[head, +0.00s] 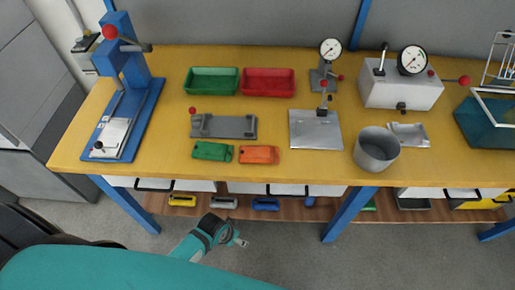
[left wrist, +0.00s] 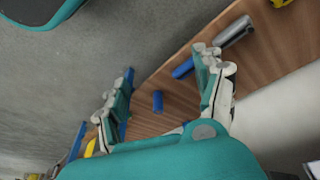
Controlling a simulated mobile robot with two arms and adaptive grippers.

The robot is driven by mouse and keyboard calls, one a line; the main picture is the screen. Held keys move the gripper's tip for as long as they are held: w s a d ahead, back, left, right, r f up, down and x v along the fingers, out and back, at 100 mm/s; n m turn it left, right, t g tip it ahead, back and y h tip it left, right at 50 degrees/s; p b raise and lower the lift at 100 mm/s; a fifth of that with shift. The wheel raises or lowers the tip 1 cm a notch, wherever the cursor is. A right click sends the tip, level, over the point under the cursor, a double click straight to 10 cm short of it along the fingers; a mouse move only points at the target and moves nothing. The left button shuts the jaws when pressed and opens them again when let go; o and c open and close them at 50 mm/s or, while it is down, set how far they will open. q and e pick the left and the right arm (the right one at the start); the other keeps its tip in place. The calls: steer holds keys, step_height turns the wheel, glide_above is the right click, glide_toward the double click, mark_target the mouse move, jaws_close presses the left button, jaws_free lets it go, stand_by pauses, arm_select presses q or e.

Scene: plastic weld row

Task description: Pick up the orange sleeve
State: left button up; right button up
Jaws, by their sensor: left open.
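The orange sleeve (head: 258,155) lies on the front part of the yellow bench top (head: 312,168), to the right of a similar green sleeve (head: 211,151). My left gripper (head: 240,240) is in front of the bench and below its edge, apart from the orange sleeve. In the left wrist view my left gripper (left wrist: 160,92) has its two fingers spread, with nothing held between them. That view looks at the wooden lower shelf (left wrist: 255,75), and the orange sleeve does not show there. My right gripper is in neither view.
Green (head: 212,80) and red (head: 268,82) trays, a grey fixture (head: 223,127), a metal plate (head: 316,130) and a metal cup (head: 376,150) surround the sleeves. A blue press (head: 130,85) stands left. Yellow and blue (head: 265,204) pieces lie on the shelf below.

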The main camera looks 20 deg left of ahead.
arm_select(q)
steer(key=w+d+r+m+h, duration=0.1)
steer(key=w+d+r+m, duration=0.15)
steer(key=r, duration=0.85)
steer(key=w+d+r+m+h, duration=0.15)
steer(key=d+r, duration=0.25)
steer(key=r, duration=0.8)
step_height(320, 180, up, 21)
steer(key=m+g+y, duration=0.3)
steer(key=m+y, duration=0.1)
steer(key=m, duration=0.3)
glide_above(250, 152)
steer(key=f, duration=0.7)
steer(key=f+p, duration=0.1)
steer(key=f, duration=0.3)
steer(key=shift+s+a, duration=0.25)
steer(key=shift+a, duration=0.05)
steer(key=shift+w+d+f+p, duration=0.15)
steer(key=shift+f+p, duration=0.05)
steer(key=shift+f, duration=1.3)
steer(key=shift+w+d+f+p, duration=0.15)
steer(key=shift+f+p, duration=0.05)
steer(key=shift+f, duration=1.3)
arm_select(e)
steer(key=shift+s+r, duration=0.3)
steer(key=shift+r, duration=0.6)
